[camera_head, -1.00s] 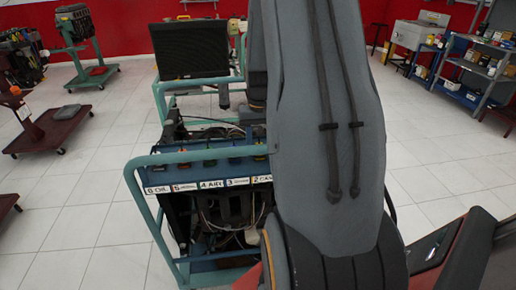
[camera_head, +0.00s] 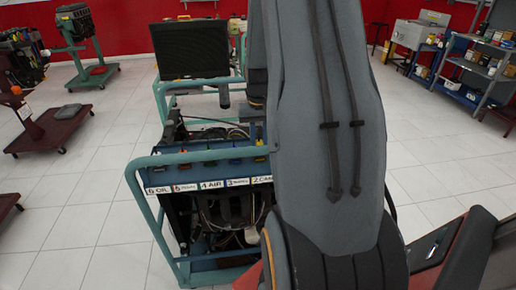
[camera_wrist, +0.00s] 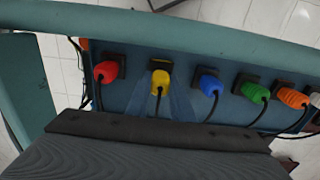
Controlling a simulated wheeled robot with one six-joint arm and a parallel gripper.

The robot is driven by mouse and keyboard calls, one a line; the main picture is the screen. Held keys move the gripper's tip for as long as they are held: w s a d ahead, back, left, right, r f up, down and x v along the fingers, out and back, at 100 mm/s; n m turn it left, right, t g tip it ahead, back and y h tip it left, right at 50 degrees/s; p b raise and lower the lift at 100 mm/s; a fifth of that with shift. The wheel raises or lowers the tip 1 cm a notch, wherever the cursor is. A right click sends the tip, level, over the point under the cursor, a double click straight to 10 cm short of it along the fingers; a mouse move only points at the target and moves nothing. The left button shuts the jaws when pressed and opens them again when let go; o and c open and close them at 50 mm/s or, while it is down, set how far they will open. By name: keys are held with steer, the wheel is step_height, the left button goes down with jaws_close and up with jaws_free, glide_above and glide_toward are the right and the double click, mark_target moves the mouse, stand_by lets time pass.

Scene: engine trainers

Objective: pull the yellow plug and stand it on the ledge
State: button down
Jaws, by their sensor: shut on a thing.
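The yellow plug (camera_wrist: 160,78) is at a dark square socket on the blue panel (camera_wrist: 225,88) in the wrist view, between a red plug (camera_wrist: 106,72) and a blue plug (camera_wrist: 209,84). Its black cable runs down behind the dark body of my gripper. My gripper (camera_wrist: 161,90) is shut on the yellow plug, with faint see-through finger shapes on both sides of it. Whether the plug is fully seated cannot be told. In the head view my arm covers part of the trainer and I cannot make out the gripper. I cannot tell which surface is the ledge.
A green plug (camera_wrist: 255,93) and an orange plug (camera_wrist: 292,98) sit further right on the panel. A teal rail (camera_wrist: 190,24) runs along the panel, close to the plugs. The trainer's labels (camera_head: 210,185) show in the head view.

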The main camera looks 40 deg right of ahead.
mark_target(259, 141)
steer(key=shift+r+p, duration=1.6)
steer(key=shift+r, duration=0.7)
